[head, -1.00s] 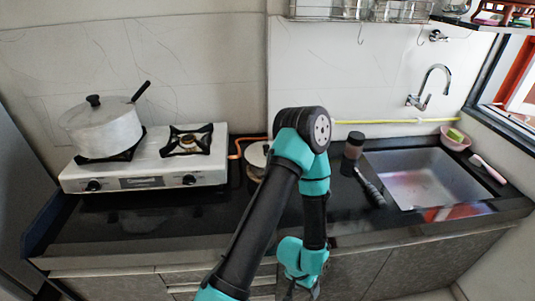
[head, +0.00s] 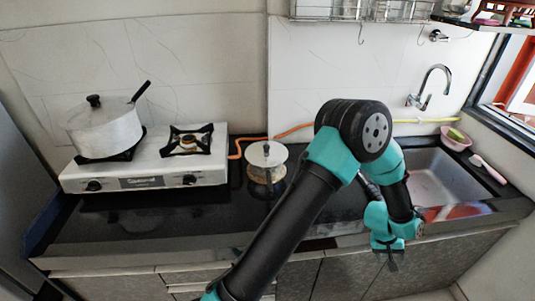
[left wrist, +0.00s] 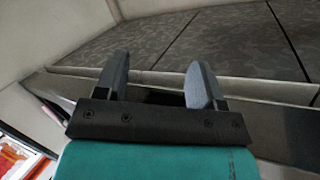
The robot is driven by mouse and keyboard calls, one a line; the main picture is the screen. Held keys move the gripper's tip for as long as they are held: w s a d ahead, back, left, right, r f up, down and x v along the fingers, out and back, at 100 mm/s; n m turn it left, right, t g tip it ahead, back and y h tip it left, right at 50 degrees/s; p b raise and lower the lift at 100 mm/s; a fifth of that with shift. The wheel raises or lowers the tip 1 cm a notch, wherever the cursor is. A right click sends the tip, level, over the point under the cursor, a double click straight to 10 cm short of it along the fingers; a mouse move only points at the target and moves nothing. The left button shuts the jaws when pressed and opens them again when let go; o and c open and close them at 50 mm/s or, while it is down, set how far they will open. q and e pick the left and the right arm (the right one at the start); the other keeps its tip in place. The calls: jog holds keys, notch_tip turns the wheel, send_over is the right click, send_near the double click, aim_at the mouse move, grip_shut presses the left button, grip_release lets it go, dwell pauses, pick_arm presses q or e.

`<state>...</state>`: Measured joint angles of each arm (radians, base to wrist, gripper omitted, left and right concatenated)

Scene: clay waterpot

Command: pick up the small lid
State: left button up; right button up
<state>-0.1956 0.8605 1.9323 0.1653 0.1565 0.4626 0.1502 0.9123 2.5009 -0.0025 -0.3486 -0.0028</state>
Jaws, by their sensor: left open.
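My left arm reaches up across the head view, passing just right of the pot and bending down. My left gripper (head: 392,262) hangs low in front of the counter's edge, well right of and below the lid. In the left wrist view it (left wrist: 155,85) is open and empty. No lid shows there. My right gripper is not in view.
A white two-burner stove (head: 150,172) stands at the left with a large lidded saucepan (head: 105,128) on it. A metal sink (head: 445,180) lies at the right, partly behind my arm. A pink bowl (head: 456,144) stands behind it. The counter's left front is clear.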

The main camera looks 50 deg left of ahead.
pick_arm(q)
jog(key=w+a+r+n, duration=0.1)
jog(key=w+a+r, duration=0.5)
jog(key=w, duration=0.1)
jog(key=w+a+r+n+y, duration=0.15)
jog(key=a+r, duration=0.25)
jog(key=a, duration=0.5)
jog(key=w+a+r+n, duration=0.15)
jog(key=a+r, duration=0.25)
jog(key=a, duration=0.6)
notch_tip(320, 180, up, 17)
jog(key=n+g+y, duration=0.2)
jog(key=n+y, duration=0.1)
jog(key=n, duration=0.1)
send_over(266, 146)
notch_tip(266, 146, down, 12)
jog(key=shift+w+f, duration=0.1)
jog(key=shift+f, duration=0.1)
